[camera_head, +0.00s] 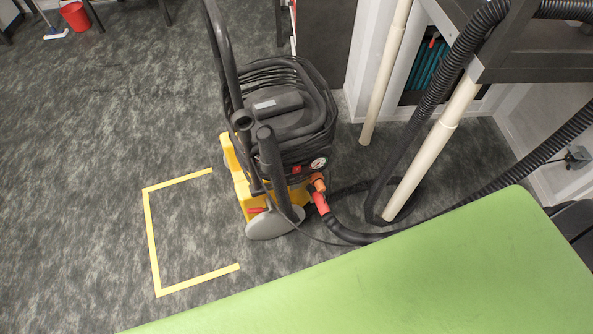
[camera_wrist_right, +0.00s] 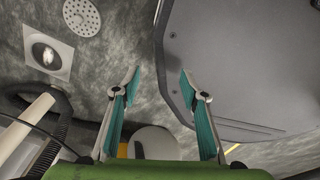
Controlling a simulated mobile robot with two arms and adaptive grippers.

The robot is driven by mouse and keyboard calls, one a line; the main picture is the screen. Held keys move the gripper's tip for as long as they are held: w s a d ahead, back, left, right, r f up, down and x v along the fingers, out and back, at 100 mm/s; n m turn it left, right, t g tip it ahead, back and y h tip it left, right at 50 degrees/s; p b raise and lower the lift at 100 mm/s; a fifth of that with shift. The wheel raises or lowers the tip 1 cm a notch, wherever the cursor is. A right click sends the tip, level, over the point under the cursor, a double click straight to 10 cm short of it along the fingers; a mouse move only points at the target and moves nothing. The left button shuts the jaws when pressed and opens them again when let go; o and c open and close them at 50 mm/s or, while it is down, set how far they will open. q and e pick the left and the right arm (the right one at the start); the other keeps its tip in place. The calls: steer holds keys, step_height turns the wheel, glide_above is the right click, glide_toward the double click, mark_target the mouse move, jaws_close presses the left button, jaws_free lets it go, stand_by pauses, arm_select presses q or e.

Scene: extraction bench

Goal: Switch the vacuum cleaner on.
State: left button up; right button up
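The vacuum cleaner (camera_head: 243,185) stands upright on the floor in the head view, with a yellow base, a black top wrapped in cable and a tall black handle. A small red part (camera_head: 297,170), possibly its switch, sits on the front beside a round gauge (camera_head: 319,163). Whether it is on or off cannot be told. An orange-red connector (camera_head: 321,203) joins a black hose to it. My right gripper (camera_wrist_right: 160,78) shows in the right wrist view with teal fingers spread and nothing between them. Neither gripper shows in the head view.
A green bench top (camera_head: 430,270) fills the lower right. Yellow tape (camera_head: 152,235) marks a floor area left of the cleaner. Pale pipes (camera_head: 430,150) and black corrugated hoses (camera_head: 440,85) stand at right. A red bucket (camera_head: 75,16) is far left. The left floor is mostly clear.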

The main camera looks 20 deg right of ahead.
jaws_close()
stand_by(1.4)
